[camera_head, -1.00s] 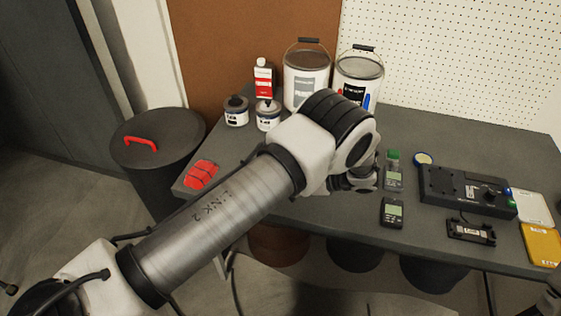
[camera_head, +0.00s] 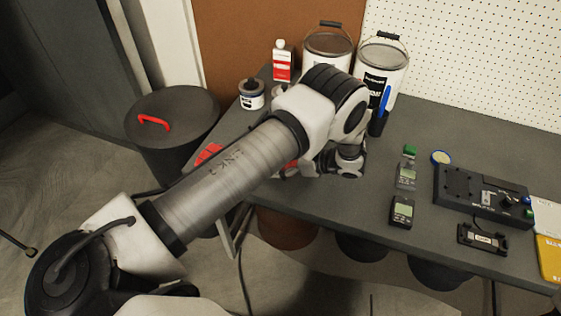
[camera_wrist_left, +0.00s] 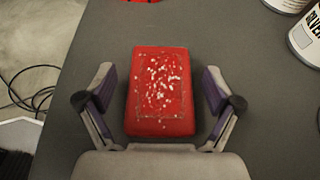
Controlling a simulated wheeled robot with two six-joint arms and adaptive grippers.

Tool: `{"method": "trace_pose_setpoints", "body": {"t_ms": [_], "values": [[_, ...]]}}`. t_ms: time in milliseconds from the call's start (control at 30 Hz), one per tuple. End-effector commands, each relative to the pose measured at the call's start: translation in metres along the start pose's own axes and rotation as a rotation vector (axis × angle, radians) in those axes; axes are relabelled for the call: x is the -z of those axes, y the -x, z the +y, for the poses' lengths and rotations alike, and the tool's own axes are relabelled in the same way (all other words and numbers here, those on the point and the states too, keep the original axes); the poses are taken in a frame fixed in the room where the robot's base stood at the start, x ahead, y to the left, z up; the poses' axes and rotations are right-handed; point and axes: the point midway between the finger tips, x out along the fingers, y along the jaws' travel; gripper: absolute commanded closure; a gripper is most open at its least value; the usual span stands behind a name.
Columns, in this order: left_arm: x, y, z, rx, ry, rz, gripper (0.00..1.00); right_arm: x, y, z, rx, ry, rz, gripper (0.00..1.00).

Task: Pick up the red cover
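The red cover (camera_wrist_left: 160,90) is a red rectangular piece with white specks on its top, lying flat on the grey table (camera_wrist_left: 255,125) in the left wrist view. My left gripper (camera_wrist_left: 158,82) is open, with one finger on each side of the cover and a gap on both sides. In the head view a small red part (camera_head: 291,166) shows beside my left wrist, mostly hidden by my arm. The left fingers are not clearly seen there. My right gripper is not in view.
Another red item (camera_head: 207,153) lies near the table's left end. Paint cans (camera_head: 382,70), a red-and-white bottle (camera_head: 283,62) and a small jar (camera_head: 251,94) stand at the back. Meters (camera_head: 402,212) and a black device (camera_head: 480,194) lie right. A dark bin (camera_head: 172,130) stands left.

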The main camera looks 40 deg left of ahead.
Motion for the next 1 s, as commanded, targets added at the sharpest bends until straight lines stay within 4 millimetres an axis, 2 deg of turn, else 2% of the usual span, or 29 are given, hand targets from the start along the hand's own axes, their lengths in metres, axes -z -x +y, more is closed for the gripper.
{"method": "trace_pose_setpoints", "body": {"t_ms": [33, 167, 567, 767, 867, 1000], "values": [[0.000, 0.000, 0.000, 0.000, 0.000, 0.000, 0.35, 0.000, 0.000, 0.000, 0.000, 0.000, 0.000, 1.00], [0.000, 0.000, 0.000, 0.000, 0.000, 0.000, 0.81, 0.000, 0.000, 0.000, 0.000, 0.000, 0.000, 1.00], [-0.003, 0.001, 0.000, 0.000, 0.000, 0.000, 0.82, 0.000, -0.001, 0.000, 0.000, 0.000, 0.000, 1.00], [-0.020, 0.009, 0.000, 0.001, 0.000, -0.001, 0.82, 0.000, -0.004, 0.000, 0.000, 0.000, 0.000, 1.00], [-0.035, 0.015, -0.001, 0.001, 0.002, -0.001, 0.82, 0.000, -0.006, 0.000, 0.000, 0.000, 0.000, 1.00], [-0.023, 0.043, 0.012, 0.005, -0.001, -0.002, 0.82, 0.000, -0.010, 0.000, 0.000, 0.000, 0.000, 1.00]]}}
